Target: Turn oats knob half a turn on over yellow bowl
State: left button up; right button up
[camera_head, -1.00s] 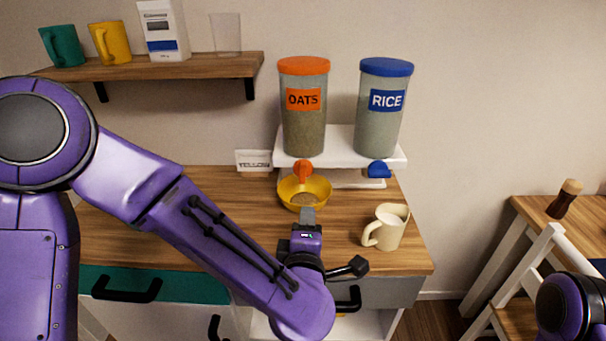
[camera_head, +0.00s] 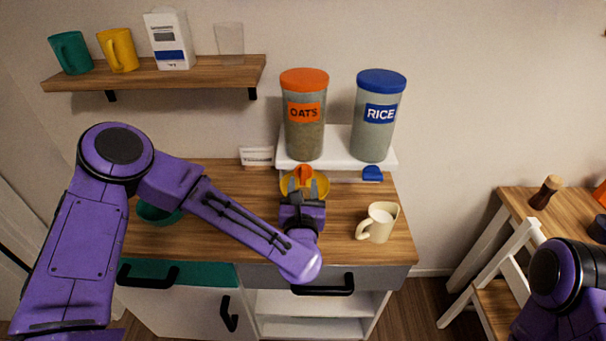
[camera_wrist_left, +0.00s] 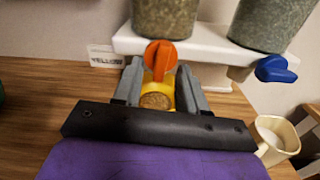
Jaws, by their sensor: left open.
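The oats dispenser (camera_head: 304,130) has an orange lid and stands on a white shelf. Its orange oats knob (camera_head: 304,174) sits below the shelf edge, and it also shows in the wrist view (camera_wrist_left: 160,58). The yellow bowl (camera_head: 322,187) stands under the knob with some oats in it; it is partly hidden by my gripper. My left gripper (camera_head: 304,186) is open just in front of the knob. In the wrist view its fingers stand either side of the bowl and below the knob, with no clear contact. My right gripper is out of frame.
The rice dispenser (camera_head: 375,128) with its blue knob (camera_head: 372,173) stands to the right. A cream jug (camera_head: 378,222) is at the counter's right. A green bowl (camera_head: 158,213) is at left. A "YELLOW" card (camera_head: 257,156) stands behind. A wall shelf (camera_head: 160,75) holds mugs.

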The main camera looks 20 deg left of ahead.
pick_arm(q)
jog(key=shift+x, duration=1)
grip_shut()
jog(key=shift+d, duration=0.1)
